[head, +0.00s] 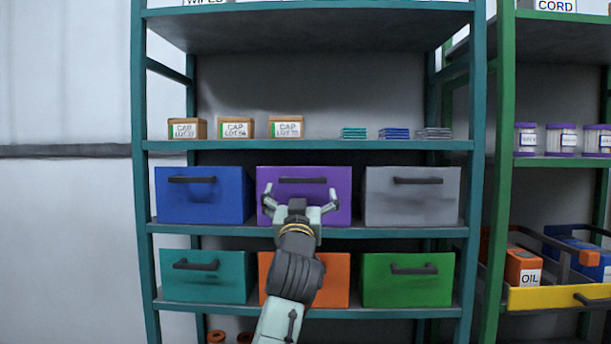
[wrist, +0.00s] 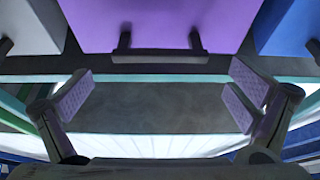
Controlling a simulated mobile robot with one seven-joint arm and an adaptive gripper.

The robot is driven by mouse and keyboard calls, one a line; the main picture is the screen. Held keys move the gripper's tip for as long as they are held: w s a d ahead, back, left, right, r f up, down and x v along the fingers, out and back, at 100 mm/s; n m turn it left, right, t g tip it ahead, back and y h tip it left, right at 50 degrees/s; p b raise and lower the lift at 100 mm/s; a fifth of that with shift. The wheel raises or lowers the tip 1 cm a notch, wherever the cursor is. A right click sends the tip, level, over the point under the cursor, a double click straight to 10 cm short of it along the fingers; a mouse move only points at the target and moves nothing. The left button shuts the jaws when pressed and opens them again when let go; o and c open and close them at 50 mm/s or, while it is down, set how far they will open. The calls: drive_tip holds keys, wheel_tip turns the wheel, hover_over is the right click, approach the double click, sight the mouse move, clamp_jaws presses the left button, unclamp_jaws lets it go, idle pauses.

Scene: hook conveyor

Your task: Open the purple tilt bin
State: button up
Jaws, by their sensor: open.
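The purple tilt bin (head: 328,180) sits in the middle of the upper bin row on the teal shelf, its front upright and flush with its neighbours. Its dark bar handle (head: 303,180) runs across the upper front. In the wrist view the purple bin (wrist: 160,22) fills the top middle, with its handle (wrist: 160,58) hanging from two posts. My gripper (head: 300,197) is in front of the purple bin, fingers spread wide. In the wrist view my open gripper (wrist: 157,95) has empty space between its fingers, and the handle lies beyond the fingertips, not between them.
A blue bin (head: 203,200) is to the left and a grey bin (head: 412,200) to the right. Teal (head: 207,282), orange (head: 333,280) and green (head: 408,285) bins fill the row below. Small boxes (head: 236,128) and flat packs (head: 394,133) stand on the shelf above.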

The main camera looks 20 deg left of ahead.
sight(302, 182)
drive_tip(key=p+x, duration=0.1)
drive_tip(key=x, duration=0.5)
drive_tip(key=shift+w+p, duration=0.15)
drive_tip(key=shift+p, duration=0.2)
drive_tip(key=c, duration=1.3)
drive_tip(key=shift+c, duration=0.2)
